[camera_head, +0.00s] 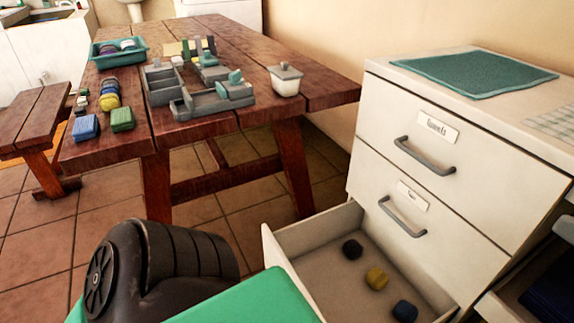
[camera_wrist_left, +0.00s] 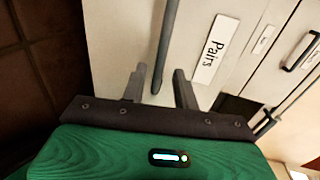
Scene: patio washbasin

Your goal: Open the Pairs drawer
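In the head view a white cabinet drawer (camera_head: 318,229) at the bottom stands pulled out. A black roll (camera_head: 352,249), a yellow roll (camera_head: 376,278) and a navy roll (camera_head: 404,310) lie inside. My arm hides its front. In the left wrist view a white front carries the label "Pairs" (camera_wrist_left: 215,49) and a grey bar handle (camera_wrist_left: 166,45). My left gripper (camera_wrist_left: 160,82) is open, with its fingers apart on either side of the handle's near end. I cannot tell whether a finger touches the handle. My right gripper is in neither view.
Two upper drawers with grey handles (camera_head: 424,156) (camera_head: 402,217) are shut. A green mat (camera_head: 475,73) lies on the cabinet top. A wooden table (camera_head: 328,88) with trays, rolls and a lidded jar (camera_head: 285,79) stands behind. Tiled floor between bench and cabinet is partly clear.

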